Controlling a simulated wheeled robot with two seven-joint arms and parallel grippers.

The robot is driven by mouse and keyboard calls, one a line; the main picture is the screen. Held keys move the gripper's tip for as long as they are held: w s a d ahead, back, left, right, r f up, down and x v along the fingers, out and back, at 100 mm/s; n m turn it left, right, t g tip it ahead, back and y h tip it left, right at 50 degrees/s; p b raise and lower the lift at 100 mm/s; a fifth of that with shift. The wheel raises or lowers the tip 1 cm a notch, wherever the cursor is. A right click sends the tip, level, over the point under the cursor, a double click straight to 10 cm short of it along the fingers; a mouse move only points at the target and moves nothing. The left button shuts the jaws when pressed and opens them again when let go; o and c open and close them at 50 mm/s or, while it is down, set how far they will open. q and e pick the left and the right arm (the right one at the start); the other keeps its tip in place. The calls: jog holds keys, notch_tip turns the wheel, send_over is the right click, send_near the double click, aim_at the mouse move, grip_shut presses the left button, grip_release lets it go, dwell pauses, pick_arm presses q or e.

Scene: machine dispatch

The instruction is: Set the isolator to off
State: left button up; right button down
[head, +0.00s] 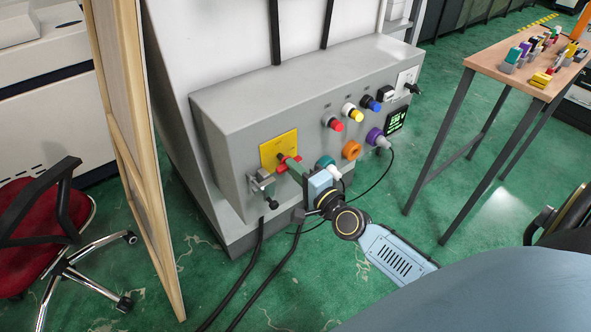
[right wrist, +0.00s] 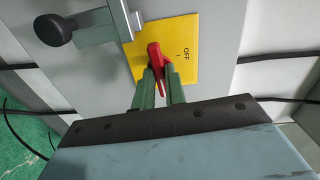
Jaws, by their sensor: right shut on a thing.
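The isolator is a red handle (head: 284,157) on a yellow plate (head: 270,153) at the left of the grey machine panel. In the right wrist view, the red handle (right wrist: 155,55) stands near the middle of the yellow plate (right wrist: 188,37), with the printed words OFF and I to its right. My right gripper (head: 296,166) reaches the plate from the front, and its green fingers (right wrist: 160,80) are shut on the red handle, one on each side. The handle's lower end is partly hidden between the fingers. My left gripper is not in view.
A metal latch with a black knob (head: 271,203) sits just left of the gripper. Red, yellow and blue buttons (head: 351,111), an orange knob (head: 352,150) and a purple plug (head: 376,138) are to the right. Black cables (head: 261,245) hang below. A wooden partition (head: 140,170) stands left.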

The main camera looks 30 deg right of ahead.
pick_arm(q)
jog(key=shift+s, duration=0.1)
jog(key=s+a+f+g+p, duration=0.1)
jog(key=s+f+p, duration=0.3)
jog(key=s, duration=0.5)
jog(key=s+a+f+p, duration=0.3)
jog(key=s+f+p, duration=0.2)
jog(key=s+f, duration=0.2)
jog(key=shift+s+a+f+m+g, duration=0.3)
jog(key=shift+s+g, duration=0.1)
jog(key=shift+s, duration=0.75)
pick_arm(e)
jog(key=shift+n, duration=8.6)
pick_arm(q)
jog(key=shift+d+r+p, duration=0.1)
jog(key=shift+p, duration=0.2)
pick_arm(e)
jog(key=c, duration=1.5)
grip_release()
jog(key=shift+o, duration=0.3)
